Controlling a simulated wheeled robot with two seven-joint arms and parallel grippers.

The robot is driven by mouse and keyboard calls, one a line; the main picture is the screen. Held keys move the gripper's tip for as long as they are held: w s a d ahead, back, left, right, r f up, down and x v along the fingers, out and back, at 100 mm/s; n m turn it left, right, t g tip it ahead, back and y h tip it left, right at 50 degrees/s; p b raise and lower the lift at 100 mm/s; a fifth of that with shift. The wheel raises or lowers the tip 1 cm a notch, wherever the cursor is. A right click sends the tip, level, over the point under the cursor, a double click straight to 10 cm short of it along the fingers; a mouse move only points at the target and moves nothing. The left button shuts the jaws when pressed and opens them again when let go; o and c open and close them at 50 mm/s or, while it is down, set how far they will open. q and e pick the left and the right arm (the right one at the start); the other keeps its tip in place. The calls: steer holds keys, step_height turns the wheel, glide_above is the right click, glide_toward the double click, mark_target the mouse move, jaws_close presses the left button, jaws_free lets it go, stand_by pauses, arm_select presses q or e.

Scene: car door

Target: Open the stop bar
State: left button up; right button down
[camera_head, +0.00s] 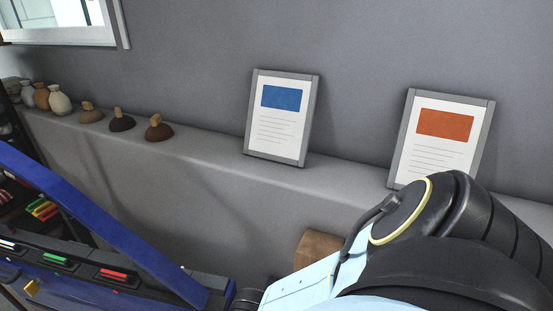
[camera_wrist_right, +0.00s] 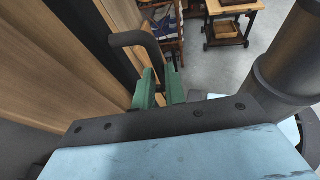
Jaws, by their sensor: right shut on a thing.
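In the right wrist view, a dark curved bar (camera_wrist_right: 130,38) stands out from a wooden panel (camera_wrist_right: 62,62) on the left; I take it to be the stop bar. My right gripper (camera_wrist_right: 160,90), with green fingers, is shut on the bar's downward part, which runs in between the fingertips. The exact contact is partly hidden by the fingers. In the head view my right arm fills the lower right, and its gripper does not show. The stop bar cannot be made out there. My left gripper is in neither view.
In the head view, a grey ledge (camera_head: 210,162) carries two framed sheets (camera_head: 282,117) (camera_head: 441,138), vases (camera_head: 59,100) and small brown knobbed objects (camera_head: 158,128). A blue rack (camera_head: 110,228) stands at lower left.

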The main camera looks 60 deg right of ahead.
steer(key=c, duration=1.5)
jaws_free()
steer(key=shift+f, duration=0.1)
steer(key=shift+o, duration=0.2)
steer(key=b+v, duration=0.3)
steer(key=v, duration=0.4)
steer(key=shift+w, duration=0.2)
steer(key=shift+a, duration=0.1)
